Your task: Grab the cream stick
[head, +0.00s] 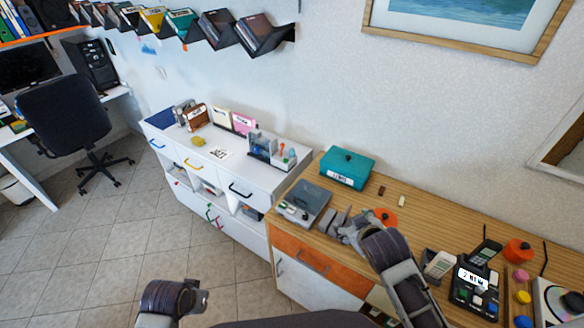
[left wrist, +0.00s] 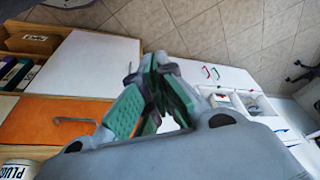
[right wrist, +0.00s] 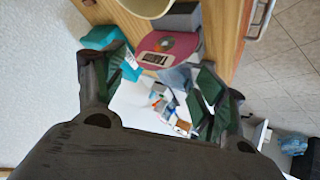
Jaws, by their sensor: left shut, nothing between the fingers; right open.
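A small cream stick (head: 401,201) lies on the wooden cabinet top (head: 440,212), near the wall and right of a small brown piece (head: 381,190). My right gripper (head: 342,222) is over the cabinet top, left of and nearer than the stick, apart from it. In the right wrist view, my right gripper's fingers (right wrist: 160,72) are spread with nothing held between them. I cannot make out the stick in that view. My left gripper (head: 198,298) is low at the front, away from the cabinet. In the left wrist view its fingers (left wrist: 155,85) are together and empty.
A teal box (head: 347,168) and a grey disc player (head: 304,203) stand left of the stick. An orange round thing (head: 385,216) lies in front of it. White drawers (head: 225,180) adjoin on the left.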

